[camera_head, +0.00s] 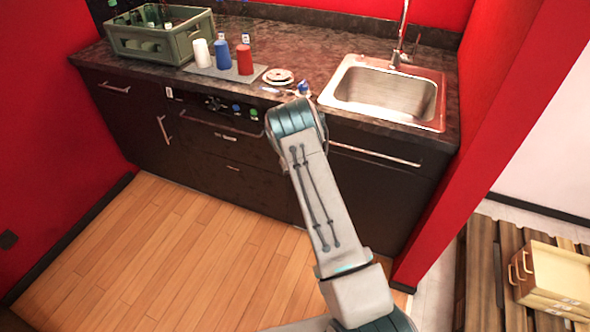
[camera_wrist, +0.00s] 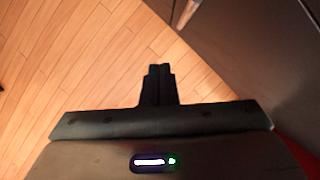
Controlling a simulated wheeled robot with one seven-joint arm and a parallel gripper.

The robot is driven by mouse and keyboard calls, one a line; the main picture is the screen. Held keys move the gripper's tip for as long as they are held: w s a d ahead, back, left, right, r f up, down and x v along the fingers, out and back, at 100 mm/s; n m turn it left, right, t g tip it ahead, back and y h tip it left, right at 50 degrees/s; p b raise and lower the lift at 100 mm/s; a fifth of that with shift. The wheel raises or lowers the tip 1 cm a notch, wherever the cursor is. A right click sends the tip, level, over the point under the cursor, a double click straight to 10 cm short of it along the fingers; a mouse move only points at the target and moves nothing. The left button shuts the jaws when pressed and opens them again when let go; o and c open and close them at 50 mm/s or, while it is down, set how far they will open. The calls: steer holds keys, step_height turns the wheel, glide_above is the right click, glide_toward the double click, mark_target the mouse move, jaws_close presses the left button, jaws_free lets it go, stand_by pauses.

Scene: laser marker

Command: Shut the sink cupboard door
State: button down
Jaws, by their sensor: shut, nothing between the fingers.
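The sink cupboard door (camera_head: 380,190) is a dark panel under the sink (camera_head: 385,92) at the right of the counter, with a long horizontal metal handle (camera_head: 375,155) near its top. It looks near flush with the cabinet front; I cannot tell whether a small gap is left. My arm covers its left part. In the wrist view, my gripper (camera_wrist: 158,72) has its black fingers together and empty, over the wooden floor. A dark panel (camera_wrist: 250,50) with a pale handle end (camera_wrist: 187,13) lies to its upper right, apart from the fingertips. In the head view my gripper is hidden.
A red wall stands close right of the cupboard. The wooden floor (camera_head: 150,250) at left is clear.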

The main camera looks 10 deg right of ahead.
steer(key=s+r+b, duration=0.1)
steer(key=s+r, duration=0.6)
steer(key=r, duration=0.2)
steer(key=shift+s+a+r, duration=0.15)
steer(key=shift+a, duration=0.15)
steer(key=s+a+r+n+y, duration=0.1)
steer(key=s+a+r+n, duration=0.2)
steer(key=s+r+n, duration=0.6)
steer(key=s+a+r+n+y, duration=0.1)
steer(key=s+a+r+n, duration=0.2)
steer(key=s+r+n, duration=0.55)
steer(key=s+r+n+h, duration=0.1)
steer(key=s+r+n, duration=0.1)
steer(key=s+n, duration=0.3)
steer(key=s+d+r+n+g+h, duration=0.1)
steer(key=s+r+n, duration=0.2)
steer(key=s+n, duration=0.3)
steer(key=s+r+n, duration=0.3)
steer(key=s+n, duration=0.2)
steer(key=s, duration=0.3)
steer(key=shift+s+d+r+h, duration=0.2)
steer(key=shift+s+d+h, duration=0.15)
steer(key=shift+s+h, duration=0.05)
